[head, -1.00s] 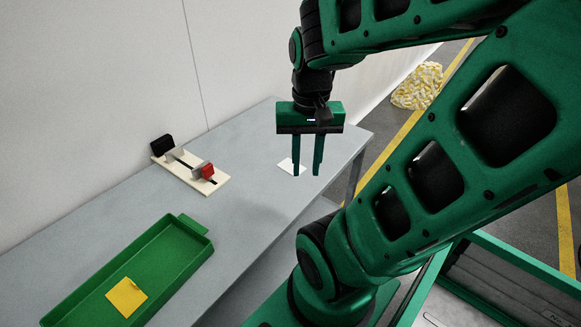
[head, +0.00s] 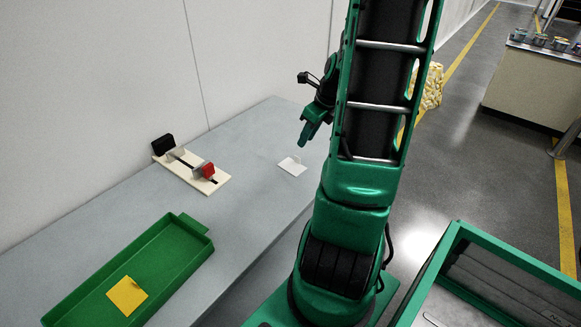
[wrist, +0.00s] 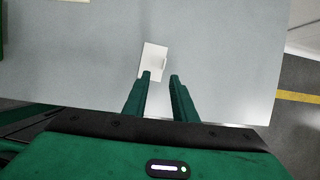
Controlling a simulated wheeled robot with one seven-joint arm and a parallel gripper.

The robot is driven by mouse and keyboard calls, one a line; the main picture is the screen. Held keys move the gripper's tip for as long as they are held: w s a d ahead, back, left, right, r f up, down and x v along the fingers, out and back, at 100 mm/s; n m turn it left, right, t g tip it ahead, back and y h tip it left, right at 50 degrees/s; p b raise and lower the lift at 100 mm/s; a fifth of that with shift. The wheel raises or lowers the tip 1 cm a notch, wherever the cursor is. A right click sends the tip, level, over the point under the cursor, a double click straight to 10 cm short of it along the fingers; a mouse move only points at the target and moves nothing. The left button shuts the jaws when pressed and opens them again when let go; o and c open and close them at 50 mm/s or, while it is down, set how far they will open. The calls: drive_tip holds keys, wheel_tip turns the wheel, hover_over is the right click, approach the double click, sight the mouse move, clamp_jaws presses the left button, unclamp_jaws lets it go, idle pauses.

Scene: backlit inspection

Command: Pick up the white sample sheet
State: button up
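The white sample sheet (head: 292,166) lies flat on the grey table (head: 240,150) near its right edge in the head view. In the wrist view the sheet (wrist: 153,60) lies beyond my fingertips, and the left finger's tip overlaps its near edge in the picture. My gripper (wrist: 160,76) is open and empty, with a clear gap between its two fingers. In the head view my gripper (head: 308,135) shows side-on above and to the right of the sheet. It appears raised above the table.
A green tray (head: 190,262) holding a yellow sheet (head: 127,294) stands at front left. A cream fixture (head: 215,184) with black, grey and red blocks sits by the wall. A green-framed cart (head: 447,245) stands at right. The table around the white sheet is clear.

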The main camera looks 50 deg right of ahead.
drive_tip(key=m, duration=0.1)
hover_over(295, 167)
drive_tip(key=s+d, duration=0.1)
drive_tip(key=d, duration=0.1)
drive_tip(key=f, duration=0.5)
drive_tip(key=shift+s+f, duration=0.15)
drive_tip(key=shift+s, duration=0.05)
drive_tip(key=shift+s+d+x, duration=0.1)
drive_tip(key=shift+s+x, duration=0.05)
drive_tip(key=shift+x, duration=1.2)
drive_tip(key=shift+s+d+x, duration=0.1)
drive_tip(key=shift+s+x, duration=0.05)
drive_tip(key=shift+x, duration=1.2)
drive_tip(key=shift+f, duration=0.1)
clamp_jaws()
